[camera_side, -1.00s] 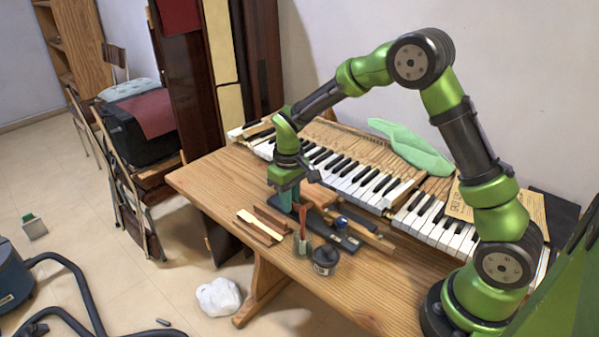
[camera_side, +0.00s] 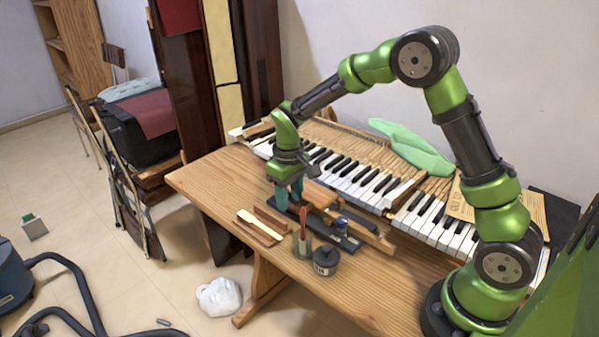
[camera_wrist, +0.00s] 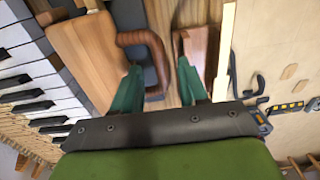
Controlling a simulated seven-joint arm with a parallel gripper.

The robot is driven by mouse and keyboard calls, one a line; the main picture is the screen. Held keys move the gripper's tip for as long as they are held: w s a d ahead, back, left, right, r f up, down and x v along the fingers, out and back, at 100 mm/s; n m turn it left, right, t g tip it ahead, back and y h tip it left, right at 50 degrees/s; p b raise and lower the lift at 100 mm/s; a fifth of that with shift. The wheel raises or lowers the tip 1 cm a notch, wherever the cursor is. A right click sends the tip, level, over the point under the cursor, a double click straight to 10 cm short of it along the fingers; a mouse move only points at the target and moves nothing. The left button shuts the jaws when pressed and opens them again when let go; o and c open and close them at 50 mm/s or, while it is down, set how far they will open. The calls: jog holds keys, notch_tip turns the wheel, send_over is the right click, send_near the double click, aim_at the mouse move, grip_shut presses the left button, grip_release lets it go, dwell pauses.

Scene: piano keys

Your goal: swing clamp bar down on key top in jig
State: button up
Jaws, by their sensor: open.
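My gripper (camera_side: 288,197) has teal fingers pointing down over the far-left end of the dark jig base (camera_side: 347,243). In the wrist view my gripper (camera_wrist: 160,72) is open, its fingers apart. A brown curved bar (camera_wrist: 157,52) lies mostly between them, close to the left finger; whether it touches cannot be told. This may be the clamp bar. A light wooden block (camera_wrist: 88,50) is left of that finger. A red-brown wooden piece (camera_wrist: 200,42) is by the right finger. In the side view the gripper hides part of the jig, and the key top in it cannot be made out.
The piano keyboard (camera_side: 360,183) runs behind the jig. A cream-topped key (camera_side: 258,228) lies on the bench in front. A cup with a red-handled tool (camera_side: 303,243) and a dark jar (camera_side: 326,260) stand close. The bench's left front (camera_side: 205,185) is clear.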

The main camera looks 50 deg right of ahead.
jog(key=shift+r, duration=2.45)
jog(key=shift+s+a+m, duration=0.2)
jog(key=shift+s+m, duration=0.1)
jog(key=shift+s, duration=0.3)
jog(key=shift+s+a+m, duration=0.15)
jog(key=shift+s+m, duration=0.15)
jog(key=shift+s, duration=0.3)
jog(key=s+a+r+m+t+y, duration=0.1)
jog(key=s+r+t, duration=0.2)
jog(key=s+r, duration=0.4)
jog(key=s+a+r+m+t+y, duration=0.1)
jog(key=s+r+t, duration=0.3)
jog(key=s, duration=0.8)
notch_tip(320, 180, up, 3)
jog(key=shift+a+f+m, duration=0.15)
jog(key=shift+a+m, duration=0.25)
dwell(1.1)
